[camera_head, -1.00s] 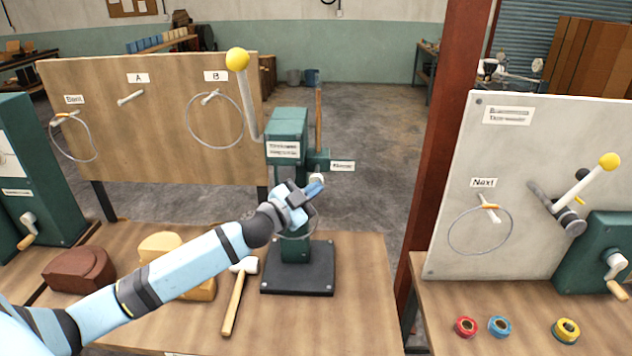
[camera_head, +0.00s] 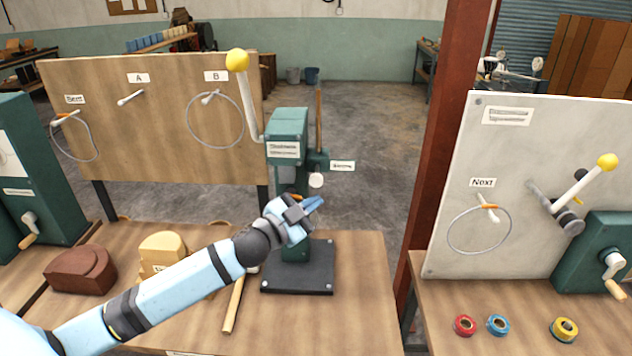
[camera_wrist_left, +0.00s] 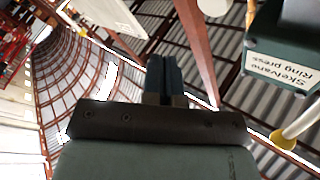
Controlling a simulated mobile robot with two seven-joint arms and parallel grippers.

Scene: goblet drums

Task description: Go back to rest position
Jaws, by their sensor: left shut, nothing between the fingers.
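My left gripper (camera_head: 314,205) is shut and empty, in front of the lower part of the green ring press (camera_head: 287,130). In the left wrist view its fingers (camera_wrist_left: 165,78) are together with nothing between them. The press has a raised lever with a yellow knob (camera_head: 237,60) and a black base (camera_head: 298,282) on the table. My left arm crosses the wooden table and hides part of a mallet (camera_head: 233,305) and a tan block (camera_head: 163,248). My right gripper is not in view. The wrist view also shows the press's labelled head (camera_wrist_left: 285,60).
A wooden board (camera_head: 150,115) behind carries rings on the pegs marked B and at the far left; peg A is bare. A dark red block (camera_head: 80,270) lies at left. At right, a white panel (camera_head: 510,140) holds a ring, with several coloured rolls (camera_head: 498,325) in front.

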